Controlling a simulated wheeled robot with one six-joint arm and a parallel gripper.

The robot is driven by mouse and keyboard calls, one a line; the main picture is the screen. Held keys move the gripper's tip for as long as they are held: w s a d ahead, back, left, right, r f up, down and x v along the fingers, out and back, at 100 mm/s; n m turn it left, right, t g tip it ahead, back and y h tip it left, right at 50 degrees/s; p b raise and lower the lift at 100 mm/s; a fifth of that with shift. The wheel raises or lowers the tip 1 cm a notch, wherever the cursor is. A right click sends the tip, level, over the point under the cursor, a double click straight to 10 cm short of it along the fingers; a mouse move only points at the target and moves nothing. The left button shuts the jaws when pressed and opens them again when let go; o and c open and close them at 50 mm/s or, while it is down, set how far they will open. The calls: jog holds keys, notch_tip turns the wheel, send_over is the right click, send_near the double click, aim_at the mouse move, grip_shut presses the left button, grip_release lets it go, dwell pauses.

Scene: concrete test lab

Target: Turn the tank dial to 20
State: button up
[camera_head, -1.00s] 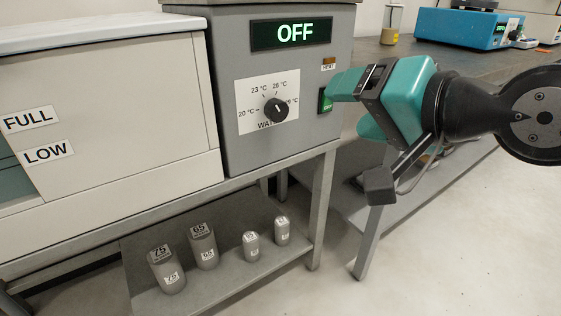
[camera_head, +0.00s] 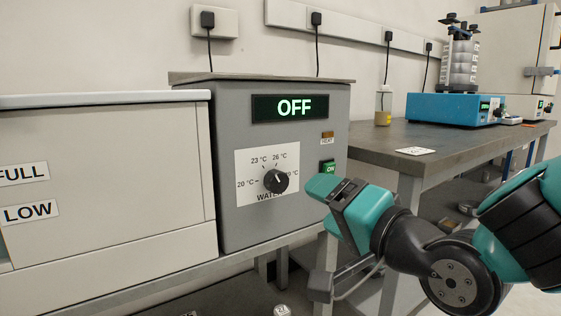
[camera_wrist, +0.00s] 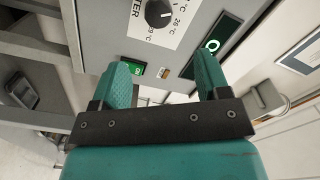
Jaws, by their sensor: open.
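The black tank dial (camera_head: 275,181) sits on a white scale plate on the grey control box (camera_head: 235,140). The scale reads 20 °C at left, 23 and 26 °C above, and a partly covered mark at right. The dial's white line points roughly upward. The display (camera_head: 290,107) reads OFF. My gripper (camera_head: 322,187) is right of the dial, apart from it, in front of the box's lower right. In the wrist view my gripper (camera_wrist: 163,65) is open and empty, with the dial (camera_wrist: 159,13) beyond the fingers at the top.
The pale tank (camera_head: 110,175) marked FULL and LOW adjoins the box at left. A dark bench (camera_head: 450,137) with a blue device (camera_head: 452,109) stands behind at right.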

aim_at(282, 182)
jog(key=p+x, duration=1.2)
jog(key=shift+w, duration=0.3)
jog(key=shift+w+a+f, duration=0.15)
jog(key=shift+w+a, duration=0.05)
jog(key=shift+w, duration=0.1)
jog(key=c, duration=0.9)
